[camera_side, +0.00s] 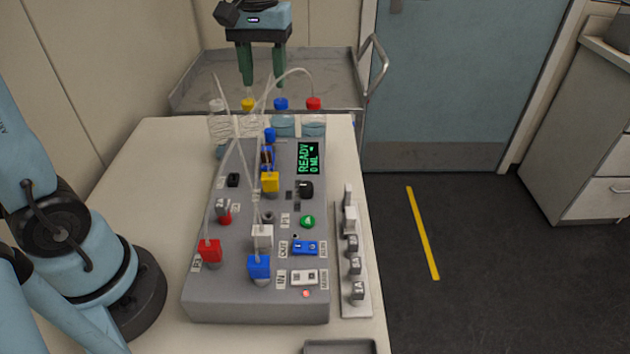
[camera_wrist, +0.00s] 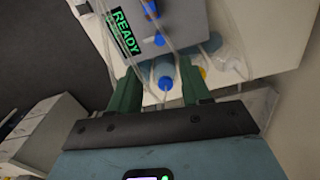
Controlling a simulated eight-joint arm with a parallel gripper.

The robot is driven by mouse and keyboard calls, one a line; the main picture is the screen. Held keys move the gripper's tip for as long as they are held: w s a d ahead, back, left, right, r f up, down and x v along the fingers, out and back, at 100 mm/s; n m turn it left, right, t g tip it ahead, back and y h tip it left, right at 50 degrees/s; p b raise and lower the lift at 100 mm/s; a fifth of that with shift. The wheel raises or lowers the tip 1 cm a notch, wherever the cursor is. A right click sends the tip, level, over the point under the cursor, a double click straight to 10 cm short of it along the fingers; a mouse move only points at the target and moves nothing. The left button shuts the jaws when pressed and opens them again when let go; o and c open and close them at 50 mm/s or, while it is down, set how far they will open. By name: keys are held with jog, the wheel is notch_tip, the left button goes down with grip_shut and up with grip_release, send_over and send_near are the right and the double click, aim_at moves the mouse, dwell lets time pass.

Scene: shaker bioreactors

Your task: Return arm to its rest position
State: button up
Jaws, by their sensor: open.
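My gripper (camera_side: 262,72) hangs at the top of the side view, over the far end of the table, above the bottles. Its two green fingers point down and stand apart with nothing seen between them. In the wrist view my gripper (camera_wrist: 158,92) shows its fingers spread, with a blue-capped bottle (camera_wrist: 164,78) visible beyond the gap. I cannot tell whether a finger touches the bottle caps or tubes. The grey bioreactor unit (camera_side: 200,300) sits on the table, and its screen (camera_side: 308,158) reads READY, 0 ML.
Bottles with yellow, blue (camera_side: 283,125) and red (camera_side: 314,122) caps stand behind the unit, with thin tubes rising and looping near my gripper. A rack of labelled parts (camera_side: 357,292) lies right of the unit. A metal cart (camera_side: 200,95) stands behind.

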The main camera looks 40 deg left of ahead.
jog(key=shift+r, duration=0.5)
jog(key=s+d+f+m+t, duration=0.1)
jog(key=s+f+m+t, duration=0.1)
jog(key=f, duration=0.1)
jog(key=s+d+f+m+t, duration=0.1)
jog(key=s+f+m+t, duration=0.1)
jog(key=s+f+m, duration=0.1)
jog(key=s+d+f+m+t, duration=0.2)
jog(key=t, duration=0.1)
jog(key=shift+s+f, duration=0.3)
jog(key=shift+f, duration=0.1)
